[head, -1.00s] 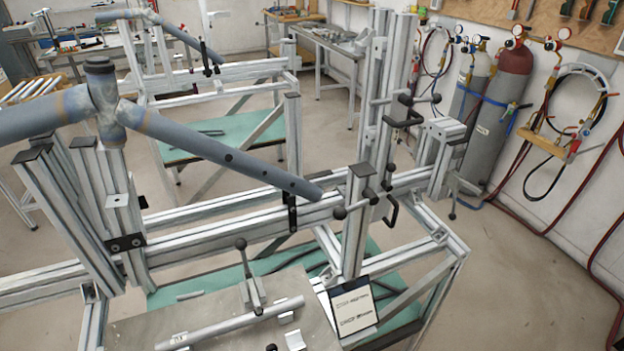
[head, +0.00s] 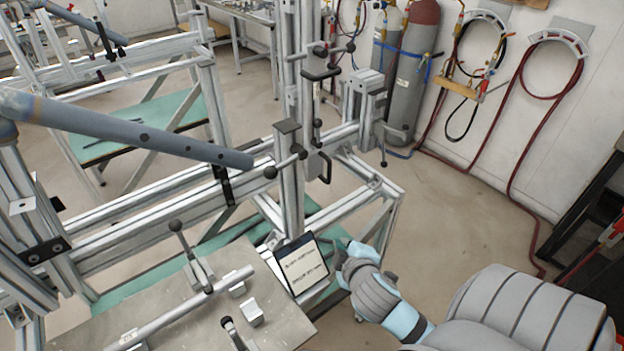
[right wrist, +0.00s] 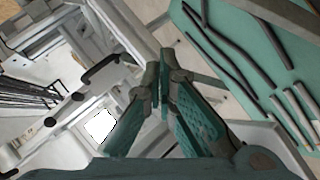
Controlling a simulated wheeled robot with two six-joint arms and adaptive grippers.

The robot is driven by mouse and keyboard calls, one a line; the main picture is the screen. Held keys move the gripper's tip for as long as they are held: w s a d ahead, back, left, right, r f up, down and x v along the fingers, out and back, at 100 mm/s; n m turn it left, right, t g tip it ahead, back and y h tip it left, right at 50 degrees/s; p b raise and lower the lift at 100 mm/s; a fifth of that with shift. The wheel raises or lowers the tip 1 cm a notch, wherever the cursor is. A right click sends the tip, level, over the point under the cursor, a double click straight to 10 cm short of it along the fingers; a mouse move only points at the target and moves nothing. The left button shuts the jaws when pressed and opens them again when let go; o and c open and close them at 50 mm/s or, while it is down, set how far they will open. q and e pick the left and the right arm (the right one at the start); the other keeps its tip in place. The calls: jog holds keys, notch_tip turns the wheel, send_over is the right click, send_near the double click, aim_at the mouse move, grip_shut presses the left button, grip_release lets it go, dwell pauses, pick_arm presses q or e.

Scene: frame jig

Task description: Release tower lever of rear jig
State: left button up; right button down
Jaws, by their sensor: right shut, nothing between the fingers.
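The nearer jig is a silver profile frame (head: 130,213) carrying a grey-blue tube (head: 130,128). Its upright tower (head: 290,82) has black handles (head: 321,73) and ball-knobbed levers. A lower short post (head: 288,195) bears another black-knobbed lever (head: 285,165). A second jig frame (head: 130,78) stands behind at the upper left; I cannot make out a tower lever on it. My right gripper (head: 346,254) is shut and empty, just right of the label card, apart from the tower levers. In the right wrist view its fingers (right wrist: 163,78) meet at the tips. My left gripper is not in view.
A metal plate (head: 160,325) with a knobbed clamp (head: 190,255) and a label card (head: 300,265) lies in front. Gas cylinders (head: 412,75) and hoses (head: 515,140) line the right wall. The floor (head: 480,215) between is clear. The wrist view shows rods on a green shelf (right wrist: 285,75).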

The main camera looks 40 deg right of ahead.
jog(key=w+d+r+n+t+h, duration=0.1)
jog(key=w+d+r+n+t, duration=0.2)
jog(key=w+r+n+t, duration=0.45)
jog(key=n, duration=0.3)
send_near(310, 123)
jog(key=w, duration=0.2)
jog(key=w+p, duration=0.1)
jog(key=w, duration=0.1)
jog(key=shift+d+f, duration=0.1)
jog(key=shift+f, duration=0.2)
jog(key=shift+m, duration=0.25)
jog(key=shift+d+r+m+y+p, duration=0.3)
jog(key=shift+d+r+m+p, duration=0.25)
jog(key=shift+d+p, duration=0.3)
jog(key=shift+f, duration=0.1)
